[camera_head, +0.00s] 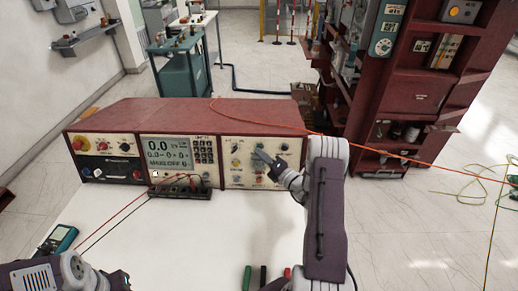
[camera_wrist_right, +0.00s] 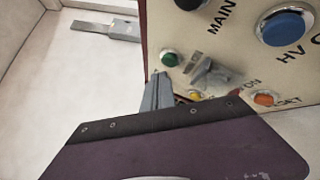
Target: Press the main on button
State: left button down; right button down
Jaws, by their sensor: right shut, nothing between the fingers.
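The right-hand control panel (camera_head: 235,174) of the red console carries buttons and switches. My right gripper (camera_head: 262,155) is shut and empty, with its tip in front of this panel's upper middle. In the right wrist view the shut fingers (camera_wrist_right: 158,92) point at the panel near a green button (camera_wrist_right: 170,59). I cannot tell whether they touch it. The word MAIN is printed above, and ON lower right. A large blue button (camera_wrist_right: 286,26) sits at the upper right, a small yellow one (camera_wrist_right: 196,96) right of the fingers. Which one is main on is unclear. My left gripper is out of view.
The red console (camera_head: 180,111) stands at the back of the white table (camera_head: 150,245). A black terminal block (camera_head: 180,191) with red and black leads lies before it. A teal meter (camera_head: 59,239) is at left. An orange cable (camera_head: 285,127) crosses the console's top.

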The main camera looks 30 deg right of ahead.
dwell(0.4)
jog(key=shift+w+d+f, duration=0.1)
jog(key=shift+w+d, duration=0.1)
jog(key=shift+w, duration=0.15)
jog(key=shift+w+d+f+b, duration=0.1)
jog(key=shift+w+d+b, duration=0.15)
jog(key=shift+w+b, duration=0.25)
dwell(0.5)
jog(key=shift+s, duration=0.25)
jog(key=shift+s+a+r+p, duration=0.2)
jog(key=shift+s+a+p, duration=0.25)
jog(key=shift+s, duration=0.15)
jog(key=s, duration=0.1)
jog(key=s+a+p, duration=0.1)
jog(key=s+a+r+p, duration=0.1)
jog(key=s, duration=0.1)
jog(key=shift+a+r, duration=0.1)
jog(key=shift+a, duration=0.15)
